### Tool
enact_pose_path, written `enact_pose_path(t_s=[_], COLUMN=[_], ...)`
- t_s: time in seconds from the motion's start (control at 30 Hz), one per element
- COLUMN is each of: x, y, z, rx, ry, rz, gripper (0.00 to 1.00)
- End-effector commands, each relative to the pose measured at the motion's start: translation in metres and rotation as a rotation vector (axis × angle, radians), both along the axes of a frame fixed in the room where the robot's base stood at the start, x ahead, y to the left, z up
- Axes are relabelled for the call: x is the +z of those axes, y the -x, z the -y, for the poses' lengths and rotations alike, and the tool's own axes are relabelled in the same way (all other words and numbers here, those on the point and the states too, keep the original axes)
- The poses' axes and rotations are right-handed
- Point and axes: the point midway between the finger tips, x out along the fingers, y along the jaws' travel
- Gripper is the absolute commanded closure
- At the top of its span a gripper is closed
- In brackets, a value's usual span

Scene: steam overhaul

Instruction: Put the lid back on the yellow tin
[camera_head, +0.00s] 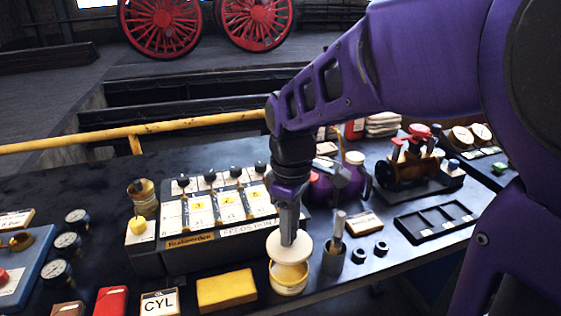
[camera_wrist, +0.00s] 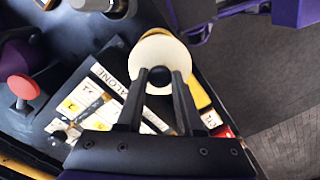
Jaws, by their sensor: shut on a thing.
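My gripper (camera_head: 289,236) points down and is shut on the knob of a round cream lid (camera_head: 290,251). The lid also shows in the wrist view (camera_wrist: 160,51), between the fingertips (camera_wrist: 160,76), with the dark knob in their grip. The yellow tin (camera_head: 289,287) stands upright on the bench directly below the lid in the head view. Its pale inside shows under the lid's front edge, so the lid looks held a little above the rim. In the wrist view the lid hides most of the tin.
A grey cup with a metal rod (camera_head: 335,256) stands close right of the tin. A yellow block (camera_head: 226,290) lies to its left. The labelled valve panel (camera_head: 190,240) is behind left. Black nuts (camera_head: 359,256) and a divided black tray (camera_head: 436,220) lie right.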

Motion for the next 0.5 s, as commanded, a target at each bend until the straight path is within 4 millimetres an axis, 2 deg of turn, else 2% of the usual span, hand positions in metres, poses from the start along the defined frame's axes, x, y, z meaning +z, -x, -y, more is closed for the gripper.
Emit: enact_pose_path(t_s=[0.27,0.5], x=[-0.006,-0.025], y=[0.0,0.0], z=[0.0,0.0], rx=[-0.002,-0.002], ry=[-0.001,-0.001], rz=[0.0,0.0], gripper=[1.0,1.0])
